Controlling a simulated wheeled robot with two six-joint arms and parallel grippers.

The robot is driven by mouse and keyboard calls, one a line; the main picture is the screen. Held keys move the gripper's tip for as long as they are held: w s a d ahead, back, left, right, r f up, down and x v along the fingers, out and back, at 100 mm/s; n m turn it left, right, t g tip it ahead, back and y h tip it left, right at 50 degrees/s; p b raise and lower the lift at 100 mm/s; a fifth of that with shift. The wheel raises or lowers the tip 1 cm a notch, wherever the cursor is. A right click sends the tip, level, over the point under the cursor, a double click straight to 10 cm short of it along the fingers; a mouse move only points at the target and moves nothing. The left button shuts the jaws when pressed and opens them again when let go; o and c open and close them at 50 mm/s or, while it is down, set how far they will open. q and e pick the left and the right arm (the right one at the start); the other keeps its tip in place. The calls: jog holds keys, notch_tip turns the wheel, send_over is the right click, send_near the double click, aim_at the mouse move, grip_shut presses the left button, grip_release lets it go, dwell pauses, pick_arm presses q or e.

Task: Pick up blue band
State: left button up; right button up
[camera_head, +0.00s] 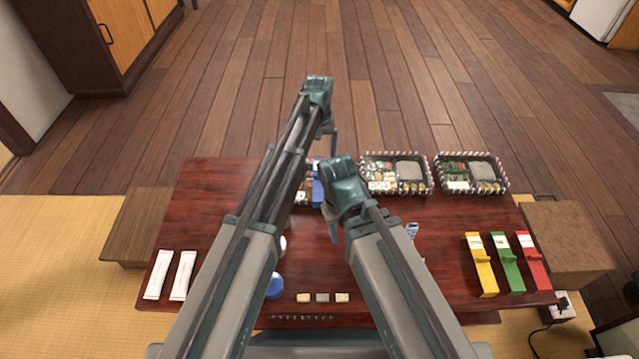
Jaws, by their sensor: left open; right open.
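A blue band (317,192) shows in the head view between my two arms. It lies at or over a bento box (302,192) near the table's back edge, and much of both is hidden by my arms. My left gripper (332,148) is open, pointing down beyond the table's back edge, above and right of the band in the picture. My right gripper (332,232) is open, pointing down just below and right of the band. Neither gripper visibly holds anything. Whether the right fingers touch the band cannot be told.
Two more bento boxes (395,189) (472,187) stand at the back right. Yellow (480,268), green (507,265) and red (531,263) bands lie at the right. Two white packets (170,275) lie at the left, with a blue round object (275,286) and small blocks (322,297) at the front.

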pick_arm(q)
notch_tip(320, 180, down, 6)
jog(key=b, duration=0.4)
jog(key=shift+r+b, duration=0.1)
jog(key=shift+b, duration=0.3)
pick_arm(e)
notch_tip(320, 180, down, 6)
jog(key=shift+r, duration=0.1)
pick_arm(q)
jog(key=f+b, duration=0.5)
jog(key=shift+s+f, duration=0.2)
jog(key=shift+s, duration=0.05)
pick_arm(e)
notch_tip(320, 180, down, 5)
jog(key=shift+f, duration=0.2)
pick_arm(q)
jog(key=shift+r, duration=0.1)
pick_arm(e)
jog(key=shift+r, duration=0.1)
pick_arm(q)
jog(key=c, duration=1.4)
jog(key=shift+r, duration=0.15)
pick_arm(e)
jog(key=shift+r, duration=0.1)
pick_arm(q)
notch_tip(320, 180, up, 10)
jog(key=p, duration=1)
pick_arm(e)
notch_tip(320, 180, up, 10)
